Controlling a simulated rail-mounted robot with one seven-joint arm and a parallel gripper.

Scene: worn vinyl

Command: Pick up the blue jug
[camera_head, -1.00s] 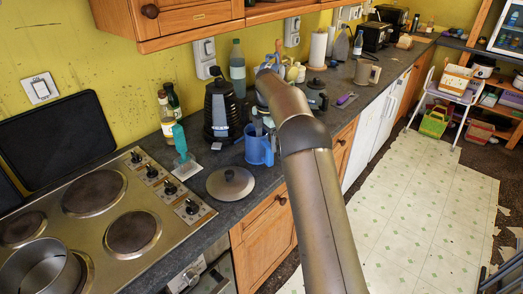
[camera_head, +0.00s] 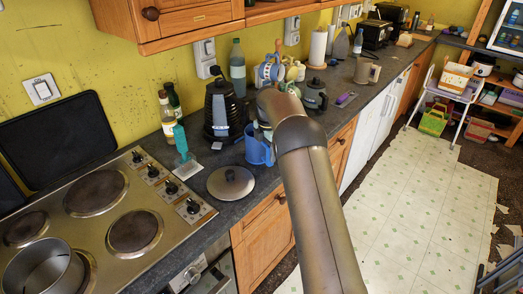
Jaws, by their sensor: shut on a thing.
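The blue jug (camera_head: 257,150) is near the counter's front edge, upright, just left of my arm. My gripper (camera_head: 264,127) is at the jug's upper right side and is shut on it. My forearm and wrist hide much of the gripper, so the fingertips do not show clearly. I cannot tell whether the jug's base touches the counter.
A black kettle-like pot (camera_head: 221,108) stands close left of the jug. A round lid (camera_head: 231,182) lies in front. A blue-and-white object (camera_head: 268,72) and a dark teapot (camera_head: 315,94) stand behind. The hob (camera_head: 100,215) is at left.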

